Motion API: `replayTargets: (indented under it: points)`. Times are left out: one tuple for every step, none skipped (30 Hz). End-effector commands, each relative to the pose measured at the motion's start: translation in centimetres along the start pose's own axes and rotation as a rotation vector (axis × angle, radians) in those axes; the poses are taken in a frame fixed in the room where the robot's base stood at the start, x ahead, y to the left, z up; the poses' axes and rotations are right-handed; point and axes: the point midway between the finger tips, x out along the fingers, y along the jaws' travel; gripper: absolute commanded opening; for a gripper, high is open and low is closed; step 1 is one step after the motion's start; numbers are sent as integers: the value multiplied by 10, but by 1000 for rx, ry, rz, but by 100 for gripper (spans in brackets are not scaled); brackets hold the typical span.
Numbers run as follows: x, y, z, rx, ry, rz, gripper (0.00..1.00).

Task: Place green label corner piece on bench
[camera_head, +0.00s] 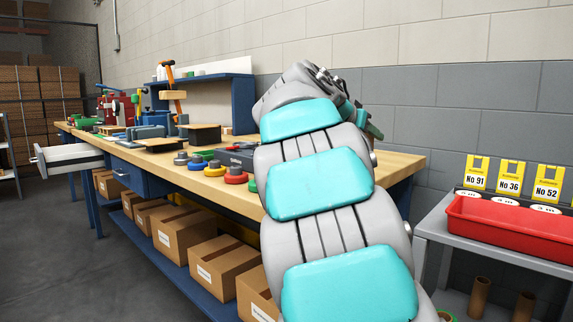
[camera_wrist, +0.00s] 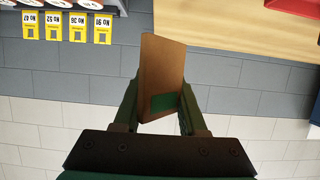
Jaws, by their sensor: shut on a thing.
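The green label corner piece (camera_wrist: 162,62) is a brown block with a green patch near its lower end. My gripper (camera_wrist: 160,98) is shut on it in the wrist view, one finger on each side, and the piece stands out beyond the fingertips. In the wrist view the bench (camera_wrist: 235,28) shows at the upper right, apart from the piece. In the head view the bench (camera_head: 405,165) is a long wooden top on a blue frame. My arm hides most of my gripper there, and I cannot see the piece.
Several round coloured parts (camera_head: 214,169) and fixtures crowd the bench along its length. An open drawer (camera_head: 70,156) sticks out at the left. A red tray (camera_head: 510,228) with yellow number cards stands on a grey table at the right. Cardboard boxes (camera_head: 185,235) fill the lower shelf.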

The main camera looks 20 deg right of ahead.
Motion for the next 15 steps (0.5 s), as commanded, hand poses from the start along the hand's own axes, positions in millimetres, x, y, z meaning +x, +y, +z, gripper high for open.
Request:
replayTargets:
  points:
    - [-4,8,8,1,1,5,0]
    - [-6,11,12,2,0,7,0]
    - [-9,16,16,5,-1,8,0]
    - [-11,18,18,8,0,8,0]
    - [-12,20,20,10,0,8,0]
    - [-14,23,23,12,0,8,0]
    - [-14,25,25,13,-1,9,0]
    - [-15,26,26,13,-1,9,0]
    - [-15,28,28,14,-2,10,0]
    - [-16,28,29,14,-2,11,0]
    - [-15,28,29,14,-3,11,0]
    - [-13,27,29,15,-3,11,0]
    - [-11,26,28,15,-4,11,0]
    - [-9,24,28,15,-4,11,0]
    - [-4,20,26,15,-3,10,0]
